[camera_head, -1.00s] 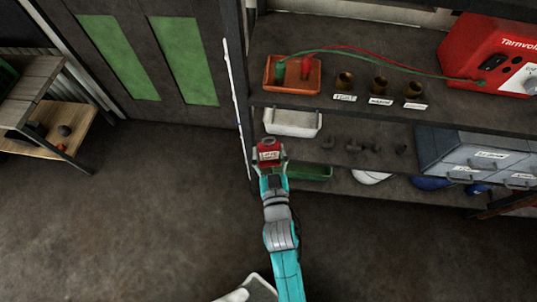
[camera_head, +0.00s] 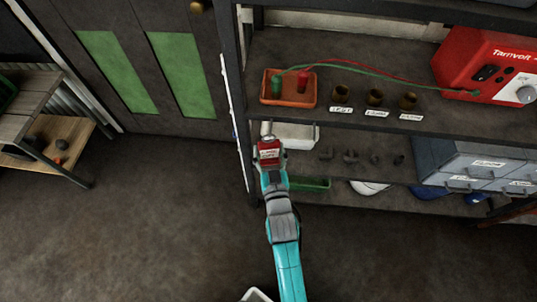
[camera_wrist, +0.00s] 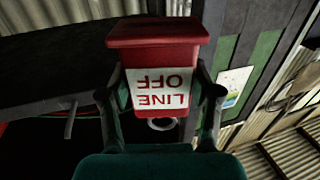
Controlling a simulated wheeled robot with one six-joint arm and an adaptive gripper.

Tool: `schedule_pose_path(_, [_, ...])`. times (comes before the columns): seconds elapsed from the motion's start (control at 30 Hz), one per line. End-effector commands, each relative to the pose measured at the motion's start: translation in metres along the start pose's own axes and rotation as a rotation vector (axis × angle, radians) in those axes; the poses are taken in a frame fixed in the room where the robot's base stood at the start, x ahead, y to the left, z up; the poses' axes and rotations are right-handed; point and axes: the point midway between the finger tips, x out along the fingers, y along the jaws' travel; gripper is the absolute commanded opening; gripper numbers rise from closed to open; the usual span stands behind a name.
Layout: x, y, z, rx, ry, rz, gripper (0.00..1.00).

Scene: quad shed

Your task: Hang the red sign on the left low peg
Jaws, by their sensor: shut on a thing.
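The red sign (camera_head: 269,149) has a white label and is in my gripper (camera_head: 271,158), in front of the left end of the rack. In the wrist view the sign (camera_wrist: 160,65) fills the upper middle, with its label reading LINE OFF upside down. The two fingers of my gripper (camera_wrist: 160,97) are shut on its sides. A grey ring (camera_wrist: 162,124) shows just below the label. A thin grey prong (camera_wrist: 70,121) sticks out from a dark surface at left; I cannot tell whether it is the left low peg. No peg is clear in the head view.
The rack's upper shelf holds an orange tray (camera_head: 289,88), several brass cups (camera_head: 375,97) and a red machine (camera_head: 487,68). A white tray (camera_head: 292,136) and grey drawers (camera_head: 486,165) are lower. The floor at left is clear.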

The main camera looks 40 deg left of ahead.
Motion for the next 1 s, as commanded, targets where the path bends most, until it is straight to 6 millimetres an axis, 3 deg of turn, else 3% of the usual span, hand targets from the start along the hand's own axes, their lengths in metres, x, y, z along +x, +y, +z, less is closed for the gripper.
schedule_pose_path(0.5, [0.026, 0.007, 0.001, 0.001, 0.001, 0.0, 0.27])
schedule_pose_path(1.0, [0.037, 0.01, 0.011, 0.001, 0.0, 0.0, 0.27])
